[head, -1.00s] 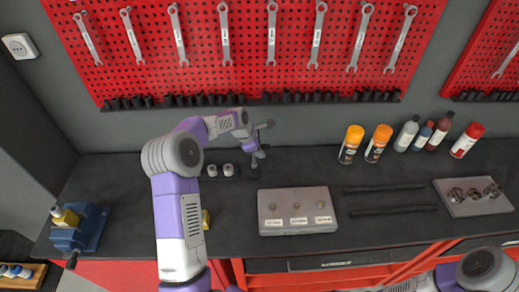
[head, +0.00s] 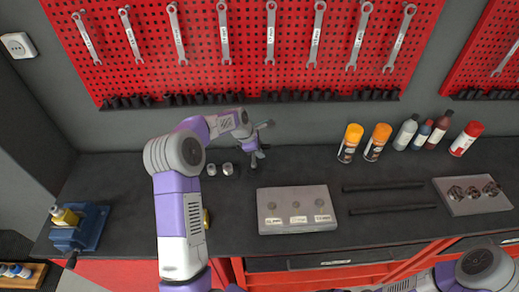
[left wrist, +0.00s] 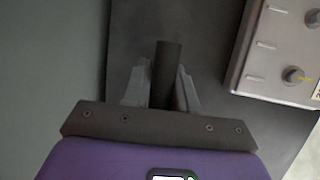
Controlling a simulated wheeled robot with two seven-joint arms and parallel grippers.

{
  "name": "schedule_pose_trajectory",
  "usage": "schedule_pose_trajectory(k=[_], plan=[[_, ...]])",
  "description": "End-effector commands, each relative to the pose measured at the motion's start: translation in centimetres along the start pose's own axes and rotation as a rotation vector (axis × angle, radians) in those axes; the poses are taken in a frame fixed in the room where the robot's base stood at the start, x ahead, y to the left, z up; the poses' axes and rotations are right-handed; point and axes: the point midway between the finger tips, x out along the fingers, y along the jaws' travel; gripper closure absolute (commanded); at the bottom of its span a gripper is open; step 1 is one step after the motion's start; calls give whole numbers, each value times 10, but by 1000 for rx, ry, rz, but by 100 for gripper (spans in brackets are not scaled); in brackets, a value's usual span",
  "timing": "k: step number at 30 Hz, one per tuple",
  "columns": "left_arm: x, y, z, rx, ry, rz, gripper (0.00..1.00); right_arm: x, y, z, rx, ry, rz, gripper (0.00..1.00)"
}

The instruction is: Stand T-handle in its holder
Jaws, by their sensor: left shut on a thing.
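My left gripper (head: 257,150) is over the back of the bench, left of the grey block. In the left wrist view its two fingers (left wrist: 163,88) are shut on a dark round bar (left wrist: 166,62), which I take to be part of the T-handle. The rest of the T-handle's shape is hard to make out there. A grey block (head: 285,229) with three round spots and labels lies on the bench, apart from the gripper; it also shows in the left wrist view (left wrist: 262,62). I cannot tell which thing is the holder. My right gripper is out of view.
Two small silver sockets (head: 228,168) stand just left of the gripper. Spray cans and bottles (head: 376,142) stand at the back right. Two dark bars (head: 390,187) and a grey socket plate (head: 476,205) lie right. A blue vise (head: 80,228) is at the left edge.

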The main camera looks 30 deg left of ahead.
Motion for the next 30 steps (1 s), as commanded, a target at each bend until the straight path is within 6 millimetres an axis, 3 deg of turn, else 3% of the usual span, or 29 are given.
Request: schedule_pose_trajectory(k=[19,20,21,25,30], plan=[[15,-3,-6,1,-1,1,100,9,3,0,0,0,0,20],[14,-3,-5,1,-1,1,69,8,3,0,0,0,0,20],[14,-3,-5,1,-1,1,63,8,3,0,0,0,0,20],[14,-3,-5,1,-1,1,44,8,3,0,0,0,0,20],[14,-3,-6,0,0,0,44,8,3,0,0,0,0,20]])
